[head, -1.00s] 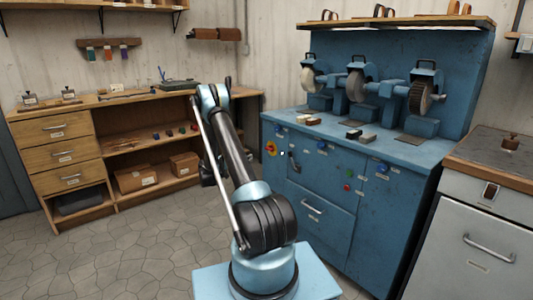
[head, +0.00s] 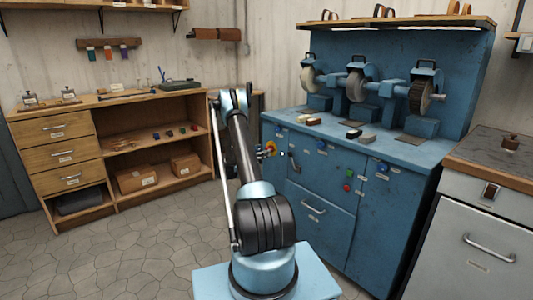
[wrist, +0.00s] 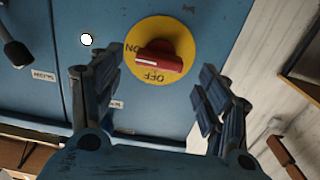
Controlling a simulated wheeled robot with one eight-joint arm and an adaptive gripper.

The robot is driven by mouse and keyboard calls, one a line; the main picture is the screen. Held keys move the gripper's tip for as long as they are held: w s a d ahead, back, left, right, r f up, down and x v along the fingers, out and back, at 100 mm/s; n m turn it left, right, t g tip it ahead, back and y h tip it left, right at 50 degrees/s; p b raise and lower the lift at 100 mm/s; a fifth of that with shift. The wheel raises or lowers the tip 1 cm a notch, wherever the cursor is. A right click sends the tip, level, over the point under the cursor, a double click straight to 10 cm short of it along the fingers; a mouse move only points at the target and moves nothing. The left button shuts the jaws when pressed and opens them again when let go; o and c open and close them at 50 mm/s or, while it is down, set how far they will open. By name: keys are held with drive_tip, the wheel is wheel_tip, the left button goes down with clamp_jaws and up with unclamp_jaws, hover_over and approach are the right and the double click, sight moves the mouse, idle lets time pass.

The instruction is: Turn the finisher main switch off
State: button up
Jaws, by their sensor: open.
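The finisher main switch (head: 271,147) is a red rotary handle on a yellow disc, on the left part of the blue finisher's front. In the wrist view the red handle (wrist: 160,62) lies roughly sideways, its white-marked end on the left near the ON label. The OFF label is below it on the yellow disc (wrist: 183,40). My gripper (wrist: 163,68) is open and empty, its fingers to either side of the lower disc. The handle appears ahead of the fingertips; contact cannot be told. In the head view my arm hides most of the gripper.
A small white round spot (wrist: 87,39) and a dark lever (wrist: 15,50) are left of the switch in the wrist view. The blue finisher (head: 330,225) carries several grinding wheels on top. A wooden workbench (head: 125,170) stands at the left.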

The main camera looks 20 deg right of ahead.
drive_tip(key=shift+x, duration=1.8)
drive_tip(key=shift+c, duration=0.4)
drive_tip(key=c, duration=1)
